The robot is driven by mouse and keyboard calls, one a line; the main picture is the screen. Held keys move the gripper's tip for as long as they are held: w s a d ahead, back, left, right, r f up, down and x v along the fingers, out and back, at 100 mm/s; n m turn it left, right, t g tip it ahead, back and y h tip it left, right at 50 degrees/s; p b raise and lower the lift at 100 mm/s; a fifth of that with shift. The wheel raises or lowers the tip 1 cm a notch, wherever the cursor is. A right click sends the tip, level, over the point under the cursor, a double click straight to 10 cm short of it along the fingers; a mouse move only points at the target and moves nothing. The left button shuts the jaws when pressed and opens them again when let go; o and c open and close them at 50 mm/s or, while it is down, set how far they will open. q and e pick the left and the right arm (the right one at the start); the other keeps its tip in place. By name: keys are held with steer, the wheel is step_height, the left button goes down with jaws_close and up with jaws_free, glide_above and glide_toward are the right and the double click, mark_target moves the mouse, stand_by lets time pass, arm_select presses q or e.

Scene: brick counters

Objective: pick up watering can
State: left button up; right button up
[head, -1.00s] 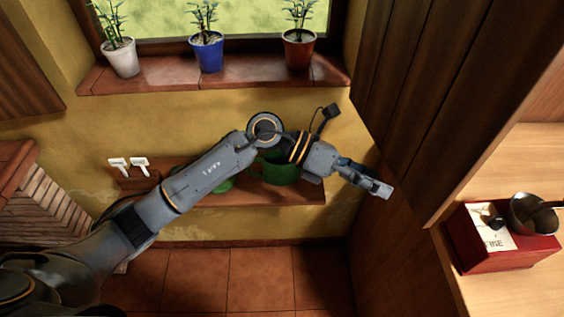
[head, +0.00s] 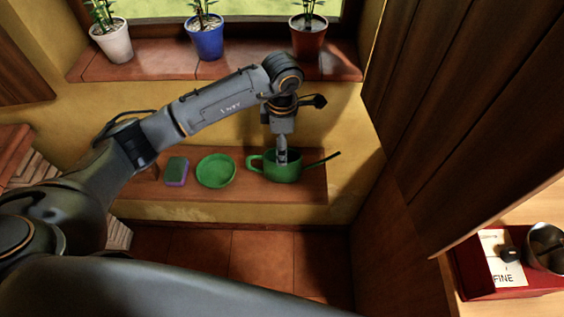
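The green watering can (head: 284,172) stands upright on the low tiled shelf (head: 236,204) below the window. Its handle is on the left and its dark-tipped spout points right. My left gripper (head: 282,158) points straight down at the can's top, its fingertips over or inside the opening. I cannot tell whether the fingers touch the can or how far apart they are. My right gripper is not in view.
A green saucer (head: 216,171) and a purple-and-green sponge (head: 176,171) sit left of the can. Potted plants in white (head: 113,43), blue (head: 205,41) and red-brown (head: 308,38) pots line the sill above. A wooden wall (head: 430,130) stands close on the right.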

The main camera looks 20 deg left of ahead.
mark_target(292, 164)
arm_select(q)
steer(key=shift+f, duration=0.3)
steer(key=shift+f+p, duration=0.55)
steer(key=shift+f, duration=0.2)
step_height(292, 164, down, 3)
steer(key=shift+w+f+p, duration=0.1)
steer(key=shift+f+p, duration=0.1)
steer(key=shift+p, duration=0.15)
steer(key=shift+f, duration=0.15)
jaws_close()
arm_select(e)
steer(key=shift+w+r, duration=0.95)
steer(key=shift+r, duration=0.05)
